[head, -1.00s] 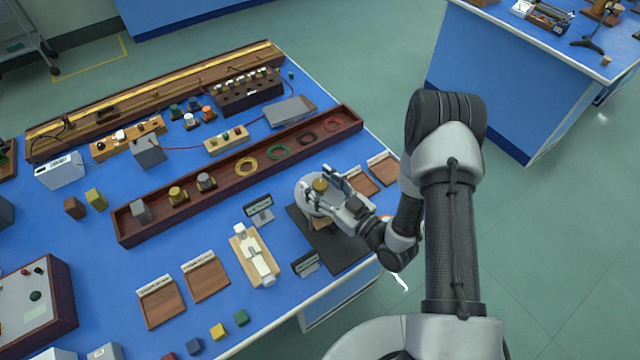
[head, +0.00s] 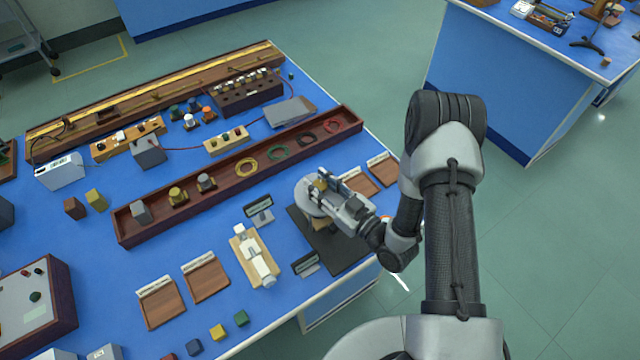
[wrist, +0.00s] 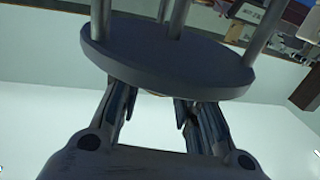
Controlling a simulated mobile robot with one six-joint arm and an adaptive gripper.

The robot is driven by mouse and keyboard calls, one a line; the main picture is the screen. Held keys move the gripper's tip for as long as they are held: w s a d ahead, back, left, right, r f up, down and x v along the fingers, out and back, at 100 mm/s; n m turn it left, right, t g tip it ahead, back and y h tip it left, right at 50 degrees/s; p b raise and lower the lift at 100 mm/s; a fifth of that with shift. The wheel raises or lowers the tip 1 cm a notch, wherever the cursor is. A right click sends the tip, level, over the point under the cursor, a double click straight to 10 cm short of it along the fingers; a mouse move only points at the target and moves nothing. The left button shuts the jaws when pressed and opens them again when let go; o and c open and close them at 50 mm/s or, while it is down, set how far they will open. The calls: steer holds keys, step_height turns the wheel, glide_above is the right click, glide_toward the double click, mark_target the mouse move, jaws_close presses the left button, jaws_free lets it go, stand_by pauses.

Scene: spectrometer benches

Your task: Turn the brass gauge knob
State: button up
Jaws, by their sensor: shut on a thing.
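The gauge is a round pale grey disc (head: 304,201) on a dark mat (head: 338,259) near the right front of the blue bench. Its brass knob (head: 319,185) shows as a small yellowish patch on top, mostly covered by my gripper (head: 322,184). My gripper reaches in from the right with its fingers on both sides of the knob and is shut on it. In the wrist view my two fingers (wrist: 158,105) run up behind a dark grey round plate (wrist: 165,67) with several posts. The plate hides the fingertips, and the knob does not show there.
A long wooden tray (head: 220,187) with coloured rings and weights lies behind the gauge. A small display stand (head: 258,210), a wooden block with white parts (head: 252,257) and another small stand (head: 305,264) are close on the left. Wooden trays (head: 357,181) stand close behind.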

steer(key=shift+d+n+g+y, duration=0.1)
steer(key=shift+n+g+y, duration=0.2)
steer(key=shift+g, duration=0.1)
steer(key=n+g+y+b, duration=0.1)
steer(key=g, duration=0.1)
steer(key=n+g+y+b, duration=0.1)
steer(key=n+g+y, duration=0.1)
steer(key=shift+w+f+n+g+b, duration=0.1)
steer(key=shift+f+n+g+b, duration=0.05)
steer(key=shift+n+g+b, duration=0.2)
steer(key=shift+n+g+y+b, duration=0.45)
steer(key=shift+n+g+b, duration=0.25)
steer(key=shift+n+g, duration=0.9)
steer(key=shift+n+g+y+b, duration=0.45)
steer(key=shift+n+g+b, duration=0.35)
steer(key=shift+g, duration=1.35)
steer(key=o, duration=1.1)
